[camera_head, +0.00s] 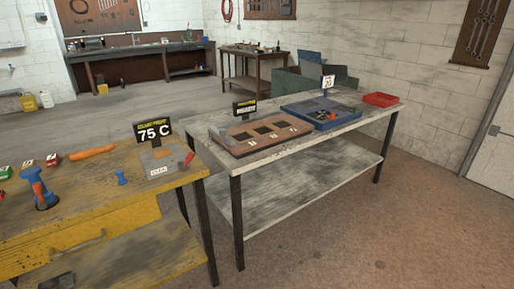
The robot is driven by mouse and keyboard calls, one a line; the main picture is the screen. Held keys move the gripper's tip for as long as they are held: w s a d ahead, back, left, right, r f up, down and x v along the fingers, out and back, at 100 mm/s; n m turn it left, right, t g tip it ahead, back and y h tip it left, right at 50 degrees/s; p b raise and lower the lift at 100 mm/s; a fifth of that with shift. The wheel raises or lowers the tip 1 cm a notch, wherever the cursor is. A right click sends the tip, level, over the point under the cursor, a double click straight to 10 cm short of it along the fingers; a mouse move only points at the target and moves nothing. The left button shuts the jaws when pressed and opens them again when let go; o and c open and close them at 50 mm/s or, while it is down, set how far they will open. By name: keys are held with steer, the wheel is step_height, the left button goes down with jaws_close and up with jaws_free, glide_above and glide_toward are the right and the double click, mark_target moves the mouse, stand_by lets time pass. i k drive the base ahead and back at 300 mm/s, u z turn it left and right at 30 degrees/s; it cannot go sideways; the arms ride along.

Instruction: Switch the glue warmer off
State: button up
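The glue warmer (172,157) appears to be the small grey unit on the right end of the yellow bench. A black sign (153,132) behind it reads 75 C, with smaller yellow text above. A red lever or knob (187,160) sits at its right side; I cannot tell its exact setting. A white label (158,171) is on its front. My gripper is not in view.
The yellow bench (110,188) also holds an orange tool (92,152), a blue and orange tool (38,188), a small blue piece (121,177) and small boxes. A grey table (215,163) to the right holds a brown tray (240,144), a blue tray (297,111) and a red bin (381,99). Floor is open at right.

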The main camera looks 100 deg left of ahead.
mark_target(182, 166)
steer(key=u, duration=3.85)
steer(key=i, duration=1.2)
steer(key=z, duration=0.65)
